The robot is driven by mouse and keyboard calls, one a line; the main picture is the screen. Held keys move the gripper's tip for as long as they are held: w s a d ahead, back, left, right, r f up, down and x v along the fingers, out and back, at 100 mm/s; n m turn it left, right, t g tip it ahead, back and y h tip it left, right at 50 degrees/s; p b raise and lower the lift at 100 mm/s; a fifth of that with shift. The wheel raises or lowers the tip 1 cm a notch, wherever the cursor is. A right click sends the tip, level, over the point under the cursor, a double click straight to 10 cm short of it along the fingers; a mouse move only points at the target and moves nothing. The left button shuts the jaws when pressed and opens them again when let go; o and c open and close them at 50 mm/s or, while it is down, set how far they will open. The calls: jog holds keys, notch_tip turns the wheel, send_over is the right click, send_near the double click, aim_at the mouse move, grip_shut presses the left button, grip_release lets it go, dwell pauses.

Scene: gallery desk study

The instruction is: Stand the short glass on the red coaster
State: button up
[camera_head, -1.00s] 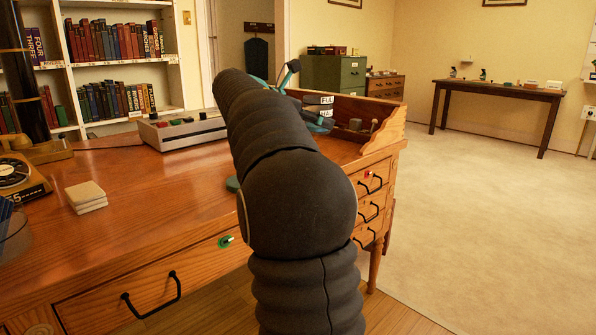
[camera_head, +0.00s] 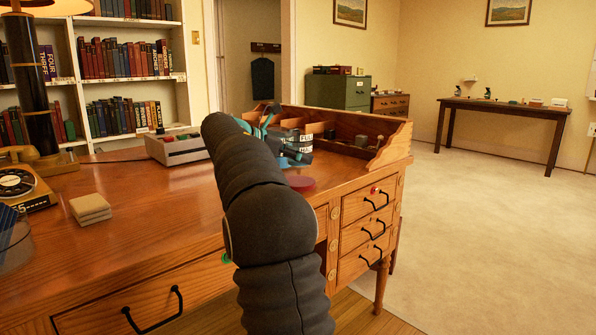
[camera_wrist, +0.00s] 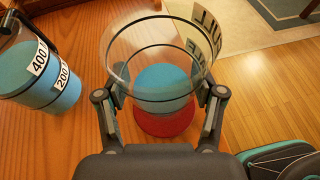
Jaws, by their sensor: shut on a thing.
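The short glass (camera_wrist: 120,45) is clear, with a dark band, a "FULL" label and blue contents. My gripper (camera_wrist: 159,101) is shut around its sides, one finger on each side, and the glass looks upright. In the head view, the labelled glass (camera_head: 305,148) shows beyond my arm, partly hidden by it.
A blue-filled container (camera_wrist: 62,97) labelled 400 and 200 stands left of the glass in the wrist view. A wooden tray (camera_head: 375,155) is behind at the desk's right. The desk's centre-left is clear.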

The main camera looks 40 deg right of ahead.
aim_at(298, 168)
jog(key=shift+f+b, duration=0.65)
jog(key=shift+f, duration=1.3)
jog(key=o, duration=1.3)
jog(key=shift+f, duration=0.15)
jog(key=shift+r, duration=0.2)
jog(key=p+v, duration=0.2)
jog(key=v, duration=1)
jog(key=shift+f, duration=0.1)
